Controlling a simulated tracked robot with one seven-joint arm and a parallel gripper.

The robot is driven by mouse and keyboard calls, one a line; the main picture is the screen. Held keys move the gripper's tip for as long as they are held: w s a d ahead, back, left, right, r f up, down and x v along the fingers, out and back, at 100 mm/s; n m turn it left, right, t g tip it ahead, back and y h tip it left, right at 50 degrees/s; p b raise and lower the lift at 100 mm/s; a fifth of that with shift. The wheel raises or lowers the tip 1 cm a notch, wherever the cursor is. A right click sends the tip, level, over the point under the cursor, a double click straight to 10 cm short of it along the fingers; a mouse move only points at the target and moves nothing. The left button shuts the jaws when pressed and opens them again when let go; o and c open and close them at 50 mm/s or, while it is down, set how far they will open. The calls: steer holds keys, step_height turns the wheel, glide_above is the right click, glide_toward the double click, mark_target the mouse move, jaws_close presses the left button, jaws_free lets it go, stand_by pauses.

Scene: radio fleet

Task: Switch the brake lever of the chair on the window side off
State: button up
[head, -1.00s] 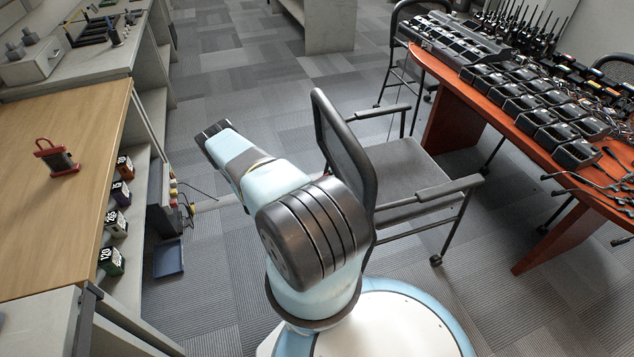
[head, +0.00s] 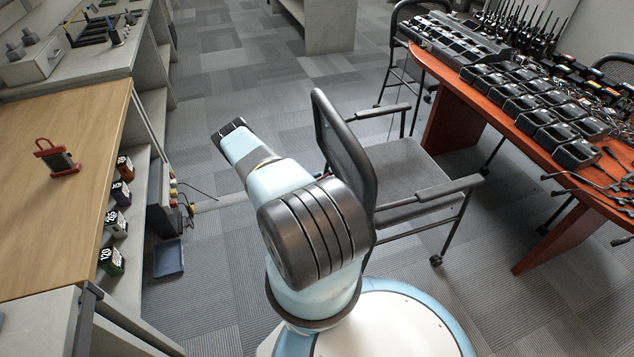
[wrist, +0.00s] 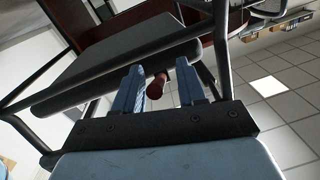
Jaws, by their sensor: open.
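The nearest chair (head: 405,168), with a dark mesh back, grey seat and black armrests, stands right of my arm by the red-brown table. In the wrist view, the chair (wrist: 120,48) is seen from low down, with its tubes on both sides. A small dark red knob (wrist: 157,86), seemingly the end of the brake lever, shows between the blue fingers of my gripper (wrist: 160,82). The fingers are apart, with a gap on each side of the knob. I cannot tell the knob's depth or the lever's position. My gripper is hidden in the head view.
The red-brown table (head: 455,95) carries rows of black chargers and radios. A second chair (head: 400,60) stands behind. A wooden-topped counter (head: 60,220) with shelves runs along the left, with a blue tray (head: 168,258) on the floor.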

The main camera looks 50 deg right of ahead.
jaws_close()
steer(key=shift+w+r, duration=0.1)
